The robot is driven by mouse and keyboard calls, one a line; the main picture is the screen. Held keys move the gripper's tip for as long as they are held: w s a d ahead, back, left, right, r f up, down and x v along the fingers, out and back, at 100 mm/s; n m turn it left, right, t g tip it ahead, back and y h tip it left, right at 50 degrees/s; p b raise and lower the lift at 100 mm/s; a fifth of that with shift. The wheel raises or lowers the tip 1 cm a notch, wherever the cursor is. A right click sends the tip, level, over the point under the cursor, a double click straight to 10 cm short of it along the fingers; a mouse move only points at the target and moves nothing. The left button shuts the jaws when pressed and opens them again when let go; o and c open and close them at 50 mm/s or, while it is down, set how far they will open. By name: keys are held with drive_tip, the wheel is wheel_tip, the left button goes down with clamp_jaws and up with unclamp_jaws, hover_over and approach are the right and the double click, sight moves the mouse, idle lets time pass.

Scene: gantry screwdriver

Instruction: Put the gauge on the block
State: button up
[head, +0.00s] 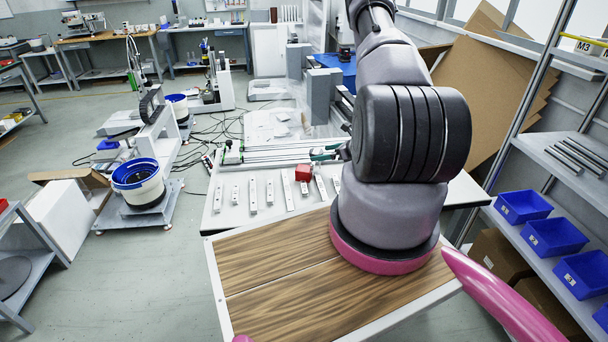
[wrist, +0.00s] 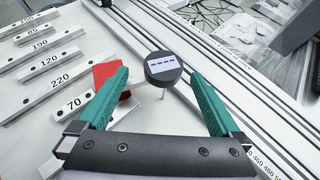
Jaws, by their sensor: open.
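The gauge (wrist: 163,68) is a round black dial with a pale display and a thin stem pointing down, in the wrist view. My gripper (wrist: 160,76) is open, with its teal fingers to the left and right of the gauge and visible gaps on both sides. I cannot tell what the stem rests on. A red block (wrist: 104,72) lies left of the gauge, partly hidden by the left finger. In the head view the red block (head: 303,172) sits on the white table, just left of my gripper (head: 325,153). The gauge is not clearly visible there.
Several numbered metal bars, including the 70 bar (wrist: 74,105) and the 220 bar (wrist: 67,80), lie on the white table (head: 228,218) left of the gripper. A long rail with a scale (wrist: 250,95) runs to the right. Blue bins (head: 553,236) stand on shelves at right.

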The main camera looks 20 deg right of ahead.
sight(311, 153)
drive_tip(key=shift+w+r+x, duration=0.15)
drive_tip(key=shift+x, duration=1.6)
drive_tip(key=shift+w+r+x, duration=0.1)
drive_tip(key=shift+r+x, duration=0.05)
drive_tip(key=shift+x, duration=1.65)
drive_tip(key=shift+d+r, duration=0.1)
drive_tip(key=shift+d, duration=0.05)
clamp_jaws()
